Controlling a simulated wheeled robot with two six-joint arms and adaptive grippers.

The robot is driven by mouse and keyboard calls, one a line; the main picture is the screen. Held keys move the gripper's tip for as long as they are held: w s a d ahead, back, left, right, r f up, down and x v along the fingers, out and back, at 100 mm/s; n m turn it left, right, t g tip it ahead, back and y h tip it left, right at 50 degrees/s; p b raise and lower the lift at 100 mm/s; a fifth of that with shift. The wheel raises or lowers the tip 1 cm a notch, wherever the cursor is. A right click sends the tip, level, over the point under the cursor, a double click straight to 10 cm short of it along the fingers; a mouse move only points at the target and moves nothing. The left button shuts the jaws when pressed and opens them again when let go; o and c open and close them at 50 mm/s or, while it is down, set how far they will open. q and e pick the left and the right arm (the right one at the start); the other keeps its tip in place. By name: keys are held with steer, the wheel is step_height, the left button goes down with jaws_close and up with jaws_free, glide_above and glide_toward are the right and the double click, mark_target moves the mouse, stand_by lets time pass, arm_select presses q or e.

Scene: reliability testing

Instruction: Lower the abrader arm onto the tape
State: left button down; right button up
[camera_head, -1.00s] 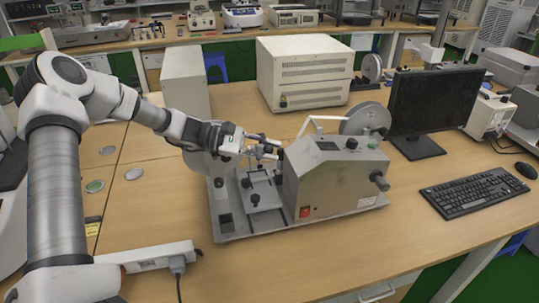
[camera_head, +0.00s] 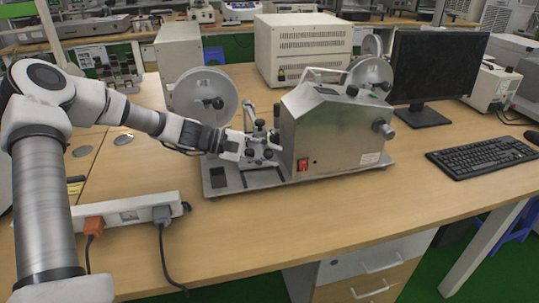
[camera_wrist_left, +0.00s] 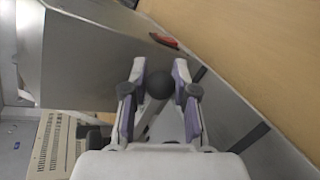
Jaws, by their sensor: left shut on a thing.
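The abrasion machine (camera_head: 335,130) is a grey metal housing with a red switch, standing on a flat base plate. A large pale reel (camera_head: 205,97) is at its left and another reel (camera_head: 370,76) is behind it. My left gripper (camera_head: 254,148) is low over the base plate, at the small metal linkage left of the housing. In the left wrist view its two fingers are shut on a round black knob (camera_wrist_left: 160,84) of the abrader arm, with a pale rod below the knob. The tape and its contact with the arm cannot be made out. My right gripper is not in view.
A monitor (camera_head: 437,80) and keyboard (camera_head: 485,157) stand to the right. A power strip (camera_head: 130,214) with plugs and cables lies at the front left. A beige instrument (camera_head: 300,50) stands behind the machine.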

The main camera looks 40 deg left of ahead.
arm_select(q)
steer(key=shift+a, duration=0.1)
steer(key=c, duration=1.3)
jaws_free()
steer(key=o, duration=0.4)
steer(key=shift+w+f, duration=0.15)
steer(key=shift+f, duration=0.05)
steer(key=shift+c, duration=0.2)
steer(key=shift+s+a+r, duration=0.3)
steer(key=shift+a, duration=0.05)
steer(key=v, duration=0.6)
steer(key=shift+s+a, duration=0.15)
steer(key=shift+a, duration=0.1)
